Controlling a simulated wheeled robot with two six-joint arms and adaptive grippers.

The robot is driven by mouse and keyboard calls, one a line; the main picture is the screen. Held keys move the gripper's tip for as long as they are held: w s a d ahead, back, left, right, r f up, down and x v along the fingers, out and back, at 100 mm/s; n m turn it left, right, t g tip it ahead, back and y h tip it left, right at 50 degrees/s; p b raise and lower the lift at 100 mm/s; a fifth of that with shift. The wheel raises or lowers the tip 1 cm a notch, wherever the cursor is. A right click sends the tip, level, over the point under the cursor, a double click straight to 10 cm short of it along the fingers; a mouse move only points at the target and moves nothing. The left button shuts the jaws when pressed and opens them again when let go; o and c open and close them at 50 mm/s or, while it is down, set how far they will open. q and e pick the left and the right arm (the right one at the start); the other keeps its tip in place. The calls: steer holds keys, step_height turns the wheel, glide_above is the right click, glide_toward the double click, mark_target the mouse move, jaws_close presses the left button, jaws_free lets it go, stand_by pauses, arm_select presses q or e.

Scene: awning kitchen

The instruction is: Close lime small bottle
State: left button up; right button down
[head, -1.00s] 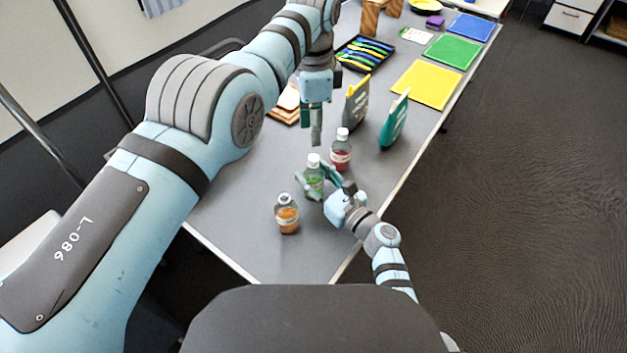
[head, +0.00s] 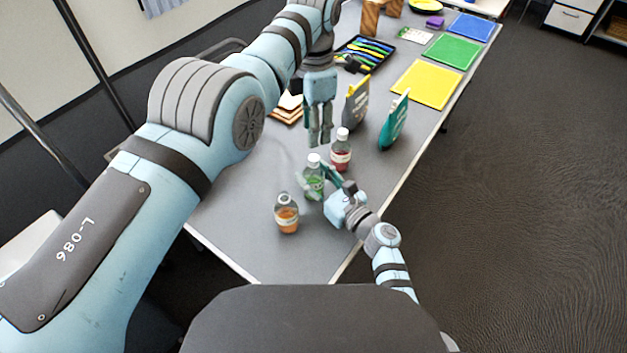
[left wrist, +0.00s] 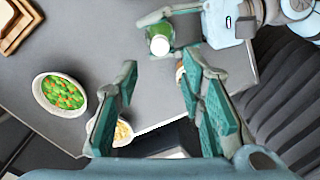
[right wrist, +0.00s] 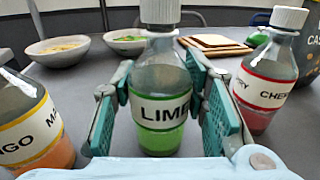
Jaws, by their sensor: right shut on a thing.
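The lime bottle (head: 314,188) stands upright near the front of the grey table, with green liquid and a white cap (right wrist: 160,12) on its neck. Its LIME label (right wrist: 163,111) faces the right wrist camera. My right gripper (head: 315,177) is shut on the bottle's body, one finger on each side. My left gripper (head: 319,143) hangs pointing down, above and beyond the bottle in the head view, with its fingers apart and empty. In the left wrist view the lime bottle's cap (left wrist: 160,45) shows from above, beyond the fingertips and apart from them.
An orange mango bottle (head: 287,217) stands left of the lime one, its top apparently uncapped. A white-capped red cherry bottle (head: 341,152) stands close behind right. Grey and teal pouches (head: 394,124) stand farther back. Two bowls, one with green pieces (left wrist: 60,94), and bread slices (right wrist: 214,42) lie beyond.

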mark_target(313, 157)
arm_select(q)
steer(key=shift+n, duration=0.9)
step_height(313, 157, down, 8)
steer(key=shift+f, duration=0.1)
